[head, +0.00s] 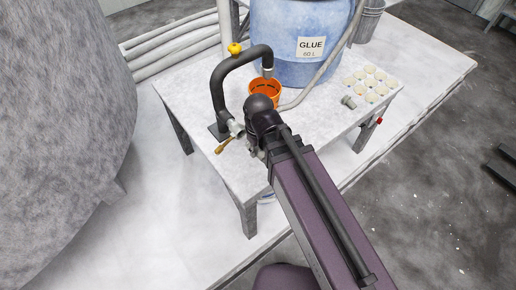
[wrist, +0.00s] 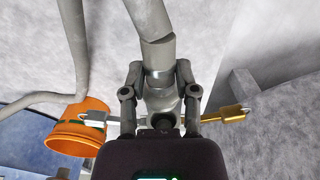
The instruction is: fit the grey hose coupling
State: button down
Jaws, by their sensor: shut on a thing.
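The grey hose coupling (wrist: 162,99) is between the two fingers of my gripper (wrist: 161,112) in the wrist view, and the fingers are shut on it. A brass lever (wrist: 226,116) sticks out to the right of it and a pale lever (wrist: 96,118) to the left. The grey pipe (wrist: 150,18) meets it from above; I cannot tell how far it is seated. In the head view the bent dark pipe (head: 217,84) comes down beside my gripper (head: 244,142), with the brass lever (head: 223,146) at the table's left. My arm hides much of the grip.
An orange pail (head: 265,88) stands close behind my gripper, under the pipe's far end. A blue glue drum (head: 290,40) stands behind it. A grey fitting (head: 348,102) and a tray of pale round pieces (head: 369,83) lie at right. The table's front left (head: 200,146) is clear.

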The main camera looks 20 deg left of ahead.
jog(key=shift+w+a, duration=0.1)
jog(key=shift+a, duration=0.05)
jog(key=shift+w+a, duration=0.4)
jog(key=shift+a, duration=0.2)
jog(key=shift+w+a, duration=0.35)
jog(key=shift+a, duration=0.25)
jog(key=shift+w+a, duration=0.7)
jog(key=shift+a, duration=0.3)
dwell(1.4)
jog(key=shift+c, duration=1.5)
grip_release()
jog(key=shift+s+d, duration=0.1)
